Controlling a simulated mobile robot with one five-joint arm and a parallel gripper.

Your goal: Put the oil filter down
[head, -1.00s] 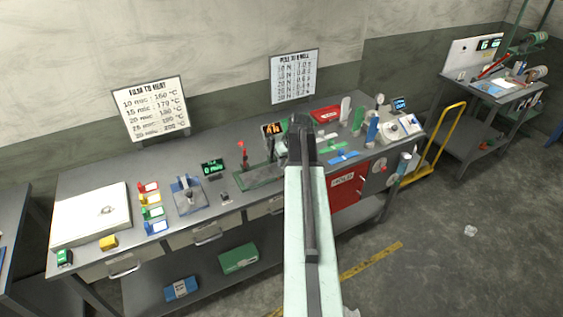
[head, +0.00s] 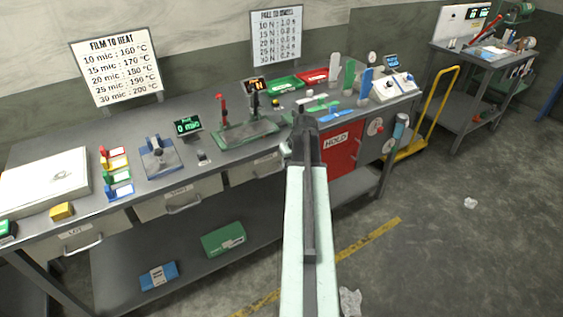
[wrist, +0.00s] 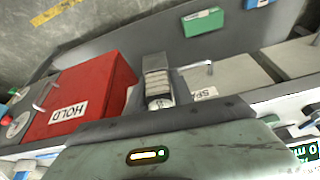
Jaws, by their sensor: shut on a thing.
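My gripper (head: 303,122) is at the end of my arm, in front of the bench's front edge in the head view, left of the red HOLD box. In the wrist view my gripper (wrist: 158,75) shows as a small pale grey, ribbed shape between the red box and a drawer. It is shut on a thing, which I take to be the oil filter. I cannot clearly separate the filter from the fingers, and my arm hides it in the head view. Contact with the bench cannot be told.
The grey bench (head: 215,160) holds a green-based press (head: 245,132), blue fixture (head: 160,157), green tray (head: 285,83) and red tray (head: 314,76). The red HOLD box (head: 343,150) is at its front. A yellow-handled trolley (head: 434,108) stands right. The right floor is mostly clear.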

